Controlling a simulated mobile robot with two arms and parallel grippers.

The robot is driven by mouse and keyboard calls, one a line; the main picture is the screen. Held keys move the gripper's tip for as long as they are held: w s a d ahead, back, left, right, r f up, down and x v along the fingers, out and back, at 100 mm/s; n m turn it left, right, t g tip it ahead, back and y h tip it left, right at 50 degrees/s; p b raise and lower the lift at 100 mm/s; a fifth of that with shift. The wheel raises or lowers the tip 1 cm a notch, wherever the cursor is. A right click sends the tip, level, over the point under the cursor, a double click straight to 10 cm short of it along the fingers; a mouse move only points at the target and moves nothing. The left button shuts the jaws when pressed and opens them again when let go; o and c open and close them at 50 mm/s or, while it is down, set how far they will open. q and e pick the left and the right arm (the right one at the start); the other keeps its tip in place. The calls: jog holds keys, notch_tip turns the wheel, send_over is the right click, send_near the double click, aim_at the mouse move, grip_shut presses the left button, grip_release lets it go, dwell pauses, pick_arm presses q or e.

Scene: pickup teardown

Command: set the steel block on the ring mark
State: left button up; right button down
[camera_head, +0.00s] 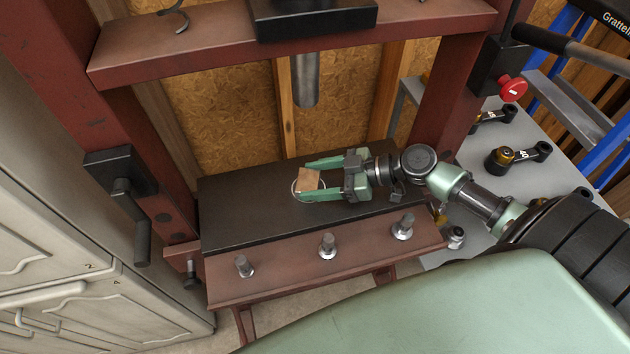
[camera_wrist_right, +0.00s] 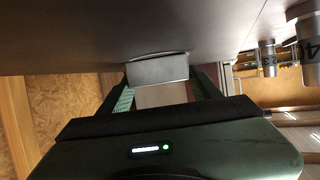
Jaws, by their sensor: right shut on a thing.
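The steel block (camera_head: 310,179) is a small box, brownish in the head view, between the fingertips of my right gripper (camera_head: 315,180). The gripper is shut on it, one finger on each side. The block is at the black press bed (camera_head: 240,215); whether it touches the surface I cannot tell. The white ring mark (camera_head: 293,187) shows as an arc around the block's left and lower side; the rest is hidden by block and fingers. In the right wrist view the block (camera_wrist_right: 160,69) looks grey between both fingers. My left gripper is not in view.
A steel ram (camera_head: 305,80) hangs above and behind the block. Red press posts (camera_head: 455,105) stand either side. A red front beam (camera_head: 290,285) carries several bolts. A grey table (camera_head: 550,175) at right holds dark parts. The bed's left part is clear.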

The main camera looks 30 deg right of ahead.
jog(key=shift+r, duration=0.2)
jog(key=shift+f, duration=0.2)
jog(key=shift+c, duration=1.6)
grip_release()
jog(key=shift+r, duration=0.2)
jog(key=b+v, duration=0.2)
jog(key=v, duration=0.8)
jog(key=shift+s+d+f, duration=0.1)
jog(key=shift+s+d, duration=0.1)
jog(key=shift+s, duration=0.05)
jog(key=shift+s+d+r, duration=0.35)
jog(key=shift+s+d, duration=0.05)
jog(key=shift+d, duration=0.1)
